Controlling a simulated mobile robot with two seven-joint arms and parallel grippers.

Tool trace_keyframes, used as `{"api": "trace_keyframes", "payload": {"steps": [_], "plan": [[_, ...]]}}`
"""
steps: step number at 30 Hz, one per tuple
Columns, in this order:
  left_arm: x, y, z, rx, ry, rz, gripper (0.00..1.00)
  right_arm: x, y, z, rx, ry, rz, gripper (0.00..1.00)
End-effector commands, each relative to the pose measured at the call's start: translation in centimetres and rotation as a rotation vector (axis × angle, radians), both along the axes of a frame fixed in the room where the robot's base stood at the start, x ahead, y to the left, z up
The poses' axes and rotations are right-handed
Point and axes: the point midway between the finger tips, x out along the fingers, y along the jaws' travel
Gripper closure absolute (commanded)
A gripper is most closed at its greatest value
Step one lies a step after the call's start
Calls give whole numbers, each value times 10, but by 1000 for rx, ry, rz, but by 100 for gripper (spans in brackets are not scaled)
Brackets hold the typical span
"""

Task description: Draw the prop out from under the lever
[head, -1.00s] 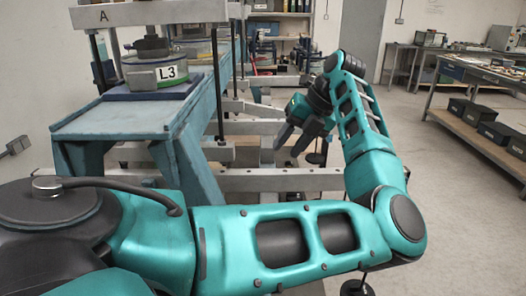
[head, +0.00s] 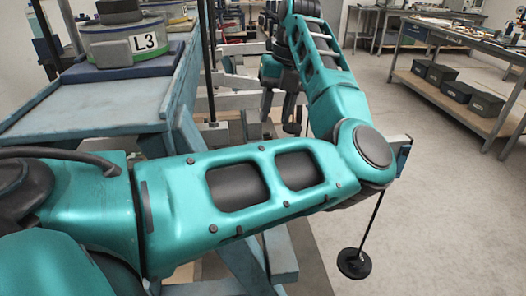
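My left arm crosses the head view, and its forearm reaches away from me. My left gripper (head: 278,104) points down beyond the blue table, among the grey lever frames. Its two dark fingers look apart, with nothing seen between them. A grey beam end (head: 398,144) shows behind my left elbow, and a thin rod with a black disc (head: 353,263) hangs below it. Most of that beam is hidden by my arm. I cannot pick out the prop for certain; my arm covers much of the frames. My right gripper is not in view.
A blue table (head: 95,98) at the left bears a round weight marked L3 (head: 143,43). Blue slanted legs (head: 250,245) stand below my arm. A workbench (head: 465,38) with black boxes (head: 472,98) on its shelf stands at the right. The floor between is clear.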

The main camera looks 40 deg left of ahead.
Motion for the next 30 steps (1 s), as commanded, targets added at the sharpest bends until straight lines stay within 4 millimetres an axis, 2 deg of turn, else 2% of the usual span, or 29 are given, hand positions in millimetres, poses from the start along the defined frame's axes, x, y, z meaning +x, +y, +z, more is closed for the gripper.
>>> {"api": "trace_keyframes", "payload": {"steps": [1, 9, 15, 21, 29, 30], "plan": [[-3, 2, -13, 2, 5, 1, 62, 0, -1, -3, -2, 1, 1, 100], [-11, 9, -67, 1, 4, 2, 62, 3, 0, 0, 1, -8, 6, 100], [-16, 12, -95, 3, 3, 2, 62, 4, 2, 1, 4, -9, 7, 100], [-17, 14, -106, 2, 1, 2, 62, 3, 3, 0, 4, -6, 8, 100], [-17, 14, -107, 2, 1, 2, 62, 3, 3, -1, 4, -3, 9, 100], [-17, 14, -107, 2, 1, 2, 66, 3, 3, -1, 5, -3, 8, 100]]}}
